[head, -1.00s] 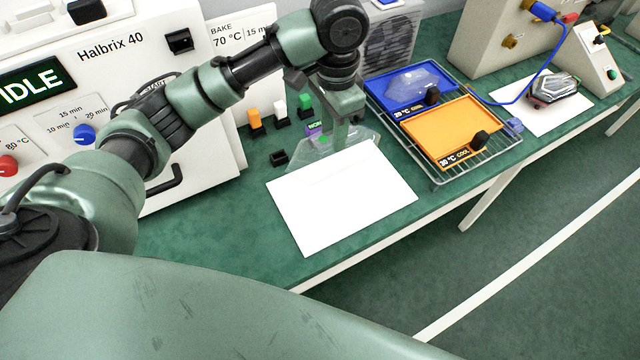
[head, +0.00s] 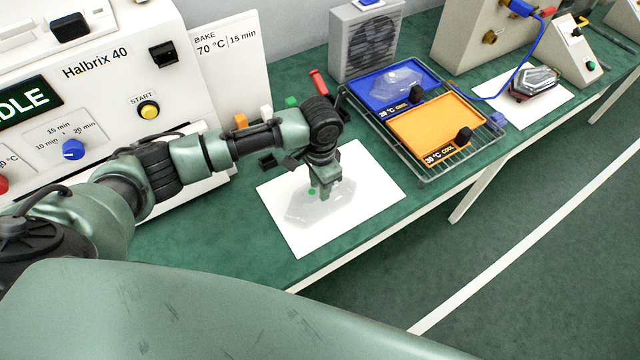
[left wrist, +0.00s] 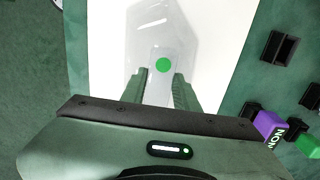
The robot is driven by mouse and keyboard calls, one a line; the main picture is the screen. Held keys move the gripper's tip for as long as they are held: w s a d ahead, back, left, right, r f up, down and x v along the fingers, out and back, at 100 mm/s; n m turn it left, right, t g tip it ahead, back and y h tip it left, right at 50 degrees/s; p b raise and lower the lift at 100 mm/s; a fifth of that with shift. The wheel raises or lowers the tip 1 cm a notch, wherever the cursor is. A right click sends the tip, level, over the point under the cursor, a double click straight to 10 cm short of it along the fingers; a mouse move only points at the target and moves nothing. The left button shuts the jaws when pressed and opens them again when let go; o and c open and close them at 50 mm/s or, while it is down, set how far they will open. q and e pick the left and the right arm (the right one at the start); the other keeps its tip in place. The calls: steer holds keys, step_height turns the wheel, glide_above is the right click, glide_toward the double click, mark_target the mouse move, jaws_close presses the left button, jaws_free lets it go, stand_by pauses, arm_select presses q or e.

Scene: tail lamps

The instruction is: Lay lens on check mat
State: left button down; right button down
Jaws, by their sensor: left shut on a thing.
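The white check mat (head: 362,226) lies flat on the green bench in the head view. A clear lens (head: 335,212) with a green dot is over the middle of the mat. It also shows in the left wrist view (left wrist: 152,45), with the mat (left wrist: 218,35) beneath it. My left gripper (head: 318,190) points down over the mat and is shut on the lens near the green dot. I cannot tell whether the lens touches the mat. My right gripper is not in view.
A wire rack (head: 436,178) with a blue tray (head: 372,80) and an orange tray (head: 425,118) stands right of the mat. The oven (head: 110,105) is at left. Several coloured clips, including an orange one (head: 240,121), sit behind the mat.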

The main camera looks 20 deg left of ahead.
arm_select(q)
steer(key=shift+f, duration=0.2)
steer(key=shift+f, duration=0.15)
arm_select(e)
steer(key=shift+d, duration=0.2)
arm_select(q)
steer(key=c, duration=1.1)
jaws_free()
steer(key=shift+o, duration=0.2)
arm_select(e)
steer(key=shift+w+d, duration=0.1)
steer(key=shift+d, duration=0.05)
arm_select(q)
step_height(320, 180, up, 12)
steer(key=b, duration=0.1)
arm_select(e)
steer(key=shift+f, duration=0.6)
